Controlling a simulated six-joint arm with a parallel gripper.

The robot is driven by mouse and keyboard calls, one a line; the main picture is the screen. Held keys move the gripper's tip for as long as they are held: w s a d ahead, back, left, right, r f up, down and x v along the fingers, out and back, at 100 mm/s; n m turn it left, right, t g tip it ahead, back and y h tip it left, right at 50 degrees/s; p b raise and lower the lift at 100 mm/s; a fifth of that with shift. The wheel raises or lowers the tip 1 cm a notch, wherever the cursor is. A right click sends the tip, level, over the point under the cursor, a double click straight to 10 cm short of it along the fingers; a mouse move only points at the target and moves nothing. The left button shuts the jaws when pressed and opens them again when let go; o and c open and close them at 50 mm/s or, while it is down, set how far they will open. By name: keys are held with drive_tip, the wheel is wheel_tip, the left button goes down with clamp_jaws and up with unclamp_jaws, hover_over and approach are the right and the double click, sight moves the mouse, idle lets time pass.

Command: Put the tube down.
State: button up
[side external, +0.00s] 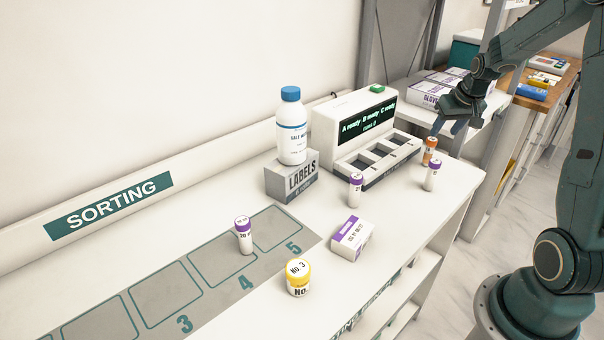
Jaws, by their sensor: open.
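Several tubes stand upright on the white bench. One purple-capped tube (243,236) stands on the grey sorting strip (210,259) by the square marked 4. A second purple-capped tube (355,190) stands in front of the white analyser. A third purple-capped tube (432,175) stands near the bench's right edge. An orange-capped tube (429,151) stands just behind it. My gripper (457,129) is open above the right end of the bench, to the right of and a little above the orange-capped tube. I see nothing between its fingers.
The analyser (345,135) has empty-looking slots and a lit screen. A blue-capped bottle (291,135) stands on a labels box (291,178). A yellow-lidded jar (298,277) and a small purple-and-white box (352,238) sit at the front. Glove boxes (437,90) lie on a shelf behind.

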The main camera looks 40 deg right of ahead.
drive_tip(key=s+a+r+n+t, duration=0.15)
drive_tip(key=a+r, duration=0.35)
drive_tip(key=a, duration=0.5)
drive_tip(key=s+a+r+n, duration=0.1)
drive_tip(key=a+r+n, duration=0.1)
drive_tip(key=a+r, duration=0.55)
drive_tip(key=s+a+n+y, duration=0.2)
drive_tip(key=s+a+n, duration=0.1)
drive_tip(key=s+a, duration=1)
drive_tip(key=shift+s+a+r, duration=0.15)
drive_tip(key=shift+s+a, duration=0.25)
drive_tip(key=shift+a, duration=0.5)
